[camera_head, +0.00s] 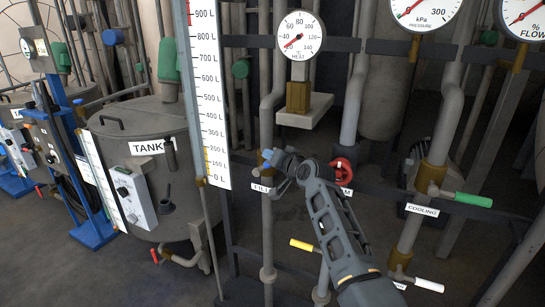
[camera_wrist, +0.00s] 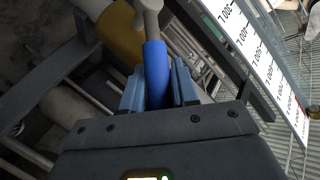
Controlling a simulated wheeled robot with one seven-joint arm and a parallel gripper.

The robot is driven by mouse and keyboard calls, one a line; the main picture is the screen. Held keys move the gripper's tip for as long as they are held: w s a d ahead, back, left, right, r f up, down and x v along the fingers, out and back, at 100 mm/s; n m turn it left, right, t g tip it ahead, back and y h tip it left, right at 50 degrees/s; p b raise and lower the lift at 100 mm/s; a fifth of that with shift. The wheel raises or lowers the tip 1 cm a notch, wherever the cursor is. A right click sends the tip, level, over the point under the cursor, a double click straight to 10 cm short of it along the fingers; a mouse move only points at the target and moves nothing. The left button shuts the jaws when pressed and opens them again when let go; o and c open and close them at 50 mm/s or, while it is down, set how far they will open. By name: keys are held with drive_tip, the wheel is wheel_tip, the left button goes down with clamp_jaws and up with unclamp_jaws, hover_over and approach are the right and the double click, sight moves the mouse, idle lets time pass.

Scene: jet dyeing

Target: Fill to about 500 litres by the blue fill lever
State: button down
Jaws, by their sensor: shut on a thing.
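The blue fill lever (camera_wrist: 156,68) stands between the two light blue fingers of my gripper (camera_wrist: 160,88) in the wrist view. The fingers are shut on its blue grip. In the head view my gripper (camera_head: 275,162) is at the fill pipe, above a partly hidden label that starts like "FILL" (camera_head: 261,188). The lever is mostly hidden there. The level scale (camera_head: 212,100) stands just left of my gripper, marked from 0 L up past 900 L. A yellow strip runs along its lower left edge near 0 to 150 L, and a red strip shows near the top.
A red valve wheel (camera_head: 342,170) is close right of my gripper. A green cooling lever (camera_head: 473,199), a yellow lever (camera_head: 304,245) and a white lever (camera_head: 428,285) stick out nearby. The tank (camera_head: 150,135) is at left. A heat gauge (camera_head: 299,36) hangs above.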

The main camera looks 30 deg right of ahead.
drive_tip(key=c, duration=0.9)
unclamp_jaws()
drive_tip(key=shift+c, duration=0.2)
drive_tip(key=v, duration=0.7)
drive_tip(key=shift+s+b, duration=0.3)
drive_tip(key=shift+s, duration=0.1)
